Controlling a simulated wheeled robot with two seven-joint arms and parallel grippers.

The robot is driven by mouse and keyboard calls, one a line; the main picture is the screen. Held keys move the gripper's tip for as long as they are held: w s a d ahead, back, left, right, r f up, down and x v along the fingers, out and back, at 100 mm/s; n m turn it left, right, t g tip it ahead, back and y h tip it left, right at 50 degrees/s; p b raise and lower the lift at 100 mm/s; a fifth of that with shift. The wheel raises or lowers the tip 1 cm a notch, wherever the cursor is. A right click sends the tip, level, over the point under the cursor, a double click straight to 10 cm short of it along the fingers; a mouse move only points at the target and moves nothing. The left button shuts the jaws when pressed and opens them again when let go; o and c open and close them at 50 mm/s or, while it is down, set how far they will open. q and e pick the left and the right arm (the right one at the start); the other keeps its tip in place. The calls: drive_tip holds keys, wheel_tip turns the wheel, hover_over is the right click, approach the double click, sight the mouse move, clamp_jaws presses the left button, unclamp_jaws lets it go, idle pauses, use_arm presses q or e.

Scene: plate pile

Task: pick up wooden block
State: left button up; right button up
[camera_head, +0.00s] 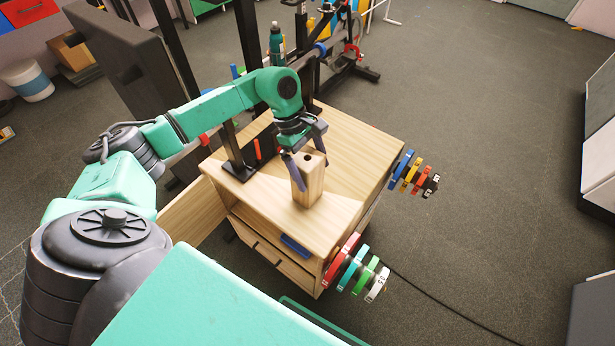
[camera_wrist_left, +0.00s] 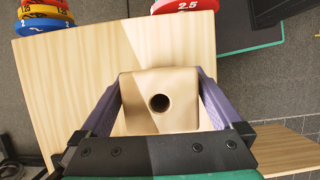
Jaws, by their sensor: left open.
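The wooden block (camera_head: 308,182) stands upright on the light wood cabinet top (camera_head: 357,150). It has a dark round hole in its upper face. My left gripper (camera_head: 305,168) reaches down to it from behind, with its purple fingers apart on either side of the block's upper part. In the left wrist view the block (camera_wrist_left: 160,98) lies between the two open fingers of my left gripper (camera_wrist_left: 160,88). Whether a finger touches the block is hard to tell. My right gripper is in neither view.
Coloured weight plates stick out from the cabinet's right side (camera_head: 412,173) and front corner (camera_head: 355,268). A black upright with a foot (camera_head: 240,171) stands on the top, left of the block. A teal bottle (camera_head: 277,45) is behind. The right part of the top is clear.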

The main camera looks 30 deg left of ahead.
use_arm(q)
clamp_jaws()
drive_tip(key=shift+r, duration=0.1)
